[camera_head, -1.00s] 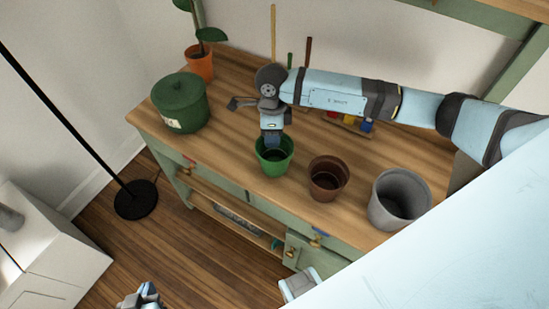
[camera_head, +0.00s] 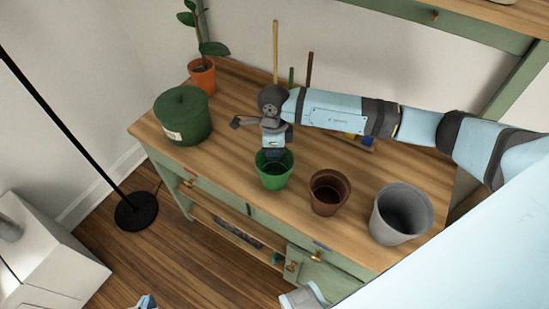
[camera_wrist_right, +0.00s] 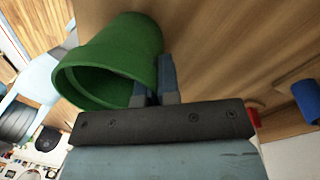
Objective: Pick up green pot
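The green pot (camera_head: 273,175) is a small open flowerpot, upright on the wooden bench top, left of the brown pot. My right gripper (camera_head: 274,152) reaches down into its mouth from above. In the right wrist view the green pot (camera_wrist_right: 115,55) fills the upper left. There the fingers of my right gripper (camera_wrist_right: 156,85) are close together on either side of the pot's wall near the rim and look closed on it. Only a tip of my left gripper (camera_head: 147,302) shows at the bottom edge of the head view; its fingers cannot be made out.
A brown pot (camera_head: 329,195) and a grey pot (camera_head: 400,215) stand to the right. A dark green lidded container (camera_head: 183,117) stands left, with a plant in an orange pot (camera_head: 202,78) behind it. Tools lean on the wall. A black lamp base (camera_head: 137,212) stands on the floor.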

